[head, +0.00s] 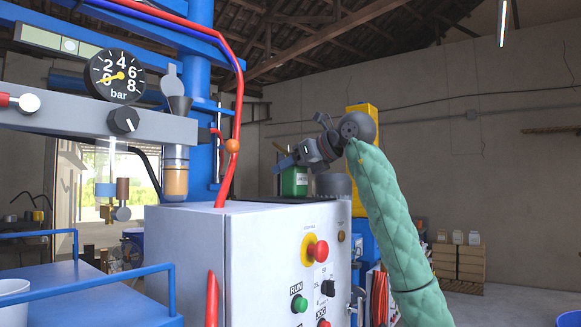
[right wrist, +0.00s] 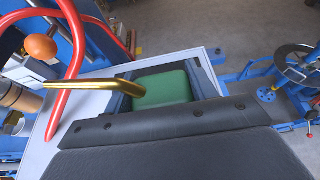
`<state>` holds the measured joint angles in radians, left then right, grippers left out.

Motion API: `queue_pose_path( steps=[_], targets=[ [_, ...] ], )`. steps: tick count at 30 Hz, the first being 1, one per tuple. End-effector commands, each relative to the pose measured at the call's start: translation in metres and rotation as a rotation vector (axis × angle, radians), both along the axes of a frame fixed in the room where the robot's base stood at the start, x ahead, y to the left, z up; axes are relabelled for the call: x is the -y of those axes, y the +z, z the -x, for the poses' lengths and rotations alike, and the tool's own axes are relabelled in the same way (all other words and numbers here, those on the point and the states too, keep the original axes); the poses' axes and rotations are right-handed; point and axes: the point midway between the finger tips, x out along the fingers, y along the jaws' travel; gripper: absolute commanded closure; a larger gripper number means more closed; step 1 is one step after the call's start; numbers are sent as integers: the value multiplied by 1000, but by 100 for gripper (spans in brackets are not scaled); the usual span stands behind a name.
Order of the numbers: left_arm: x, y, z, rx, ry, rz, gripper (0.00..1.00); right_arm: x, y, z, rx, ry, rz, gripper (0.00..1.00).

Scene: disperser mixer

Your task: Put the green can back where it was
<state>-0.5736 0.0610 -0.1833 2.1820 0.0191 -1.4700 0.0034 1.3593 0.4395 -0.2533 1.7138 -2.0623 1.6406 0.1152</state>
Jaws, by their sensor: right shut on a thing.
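The green can (head: 293,182) is at the far top edge of the grey control cabinet (head: 185,222). It looks upright; I cannot tell whether its base touches the cabinet top. My right gripper (head: 290,163) comes in from the right above it and is shut on the can. In the right wrist view the can's green top (right wrist: 163,90) sits between the two dark fingers, with a bent brass-coloured tube (right wrist: 85,84) reaching left beside it. The gripper hides part of the can. My left gripper is not in view.
A red hose (head: 228,180) and blue column (head: 201,130) rise to the left. The cabinet front carries a red stop button (head: 318,251). A blue-railed platform (head: 90,285) lies at lower left.

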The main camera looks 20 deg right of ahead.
Motion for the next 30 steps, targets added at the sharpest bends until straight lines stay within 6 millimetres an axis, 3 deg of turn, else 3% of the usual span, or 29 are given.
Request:
queue_pose_path(
  steps=[13,14,16,30],
  targets=[
    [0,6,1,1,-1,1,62,0,-2,0,1,0,-1,72],
    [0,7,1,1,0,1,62,0,-2,0,0,0,0,38],
    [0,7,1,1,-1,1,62,0,-2,0,0,0,0,24],
    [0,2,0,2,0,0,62,1,1,1,0,-1,0,22]
  ],
)
